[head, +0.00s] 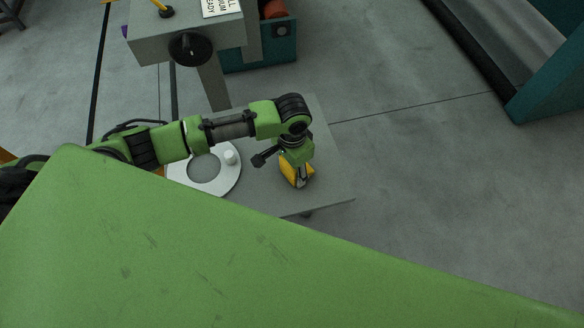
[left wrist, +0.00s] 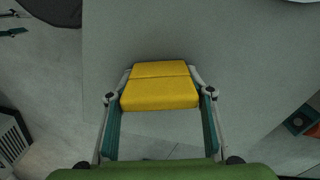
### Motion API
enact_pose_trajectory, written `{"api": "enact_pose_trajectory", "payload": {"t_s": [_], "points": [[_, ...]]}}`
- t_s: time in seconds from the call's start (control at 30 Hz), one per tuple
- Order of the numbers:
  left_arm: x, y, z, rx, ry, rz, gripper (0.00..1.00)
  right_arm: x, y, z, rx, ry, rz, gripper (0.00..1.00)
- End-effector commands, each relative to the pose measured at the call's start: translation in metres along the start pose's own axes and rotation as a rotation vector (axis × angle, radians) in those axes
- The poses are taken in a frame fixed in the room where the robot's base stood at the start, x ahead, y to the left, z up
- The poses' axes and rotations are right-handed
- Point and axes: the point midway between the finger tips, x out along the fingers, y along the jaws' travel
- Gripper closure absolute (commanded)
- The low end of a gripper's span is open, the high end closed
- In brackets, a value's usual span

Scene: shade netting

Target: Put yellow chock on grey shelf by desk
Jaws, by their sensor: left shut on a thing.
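The yellow chock (head: 288,172) is between the fingers of my left gripper (head: 300,180), which is shut on it. In the left wrist view the chock (left wrist: 160,85) sits across the two fingertips (left wrist: 160,96), its upper face showing a crease. It is over a flat grey top (head: 322,190), which looks like the grey shelf, near its front right edge. I cannot tell whether the chock touches this top. No desk is clearly identifiable. My right gripper is not in view.
A white ring-shaped plate (head: 178,185) with a small white knob lies on the grey top, left of my gripper. A grey machine (head: 150,40) with a black knob and a sign stands behind, beside a teal bin (head: 282,48).

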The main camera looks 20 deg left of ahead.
Motion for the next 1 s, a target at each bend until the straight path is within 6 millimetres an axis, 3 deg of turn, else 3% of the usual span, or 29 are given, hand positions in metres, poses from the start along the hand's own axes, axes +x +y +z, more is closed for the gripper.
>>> {"api": "enact_pose_trajectory", "payload": {"t_s": [0.17,0.2,0.27,0.67,0.77,1.0], "points": [[0.001,0.0,0.0,0.0,0.0,0.0,0.77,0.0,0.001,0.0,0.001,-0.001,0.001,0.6],[0.002,0.0,0.0,0.0,0.0,0.0,0.49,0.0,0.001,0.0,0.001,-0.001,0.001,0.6],[0.002,0.0,0.0,0.0,0.001,0.0,0.35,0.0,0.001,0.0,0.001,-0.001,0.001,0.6],[-0.002,-0.001,0.0,0.001,0.001,-0.001,0.35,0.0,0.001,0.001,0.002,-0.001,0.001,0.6],[-0.013,-0.001,-0.001,0.001,0.003,-0.001,0.35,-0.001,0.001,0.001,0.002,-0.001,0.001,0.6],[-0.064,-0.001,-0.001,0.002,0.005,-0.001,0.35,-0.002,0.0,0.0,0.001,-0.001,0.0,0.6]]}}
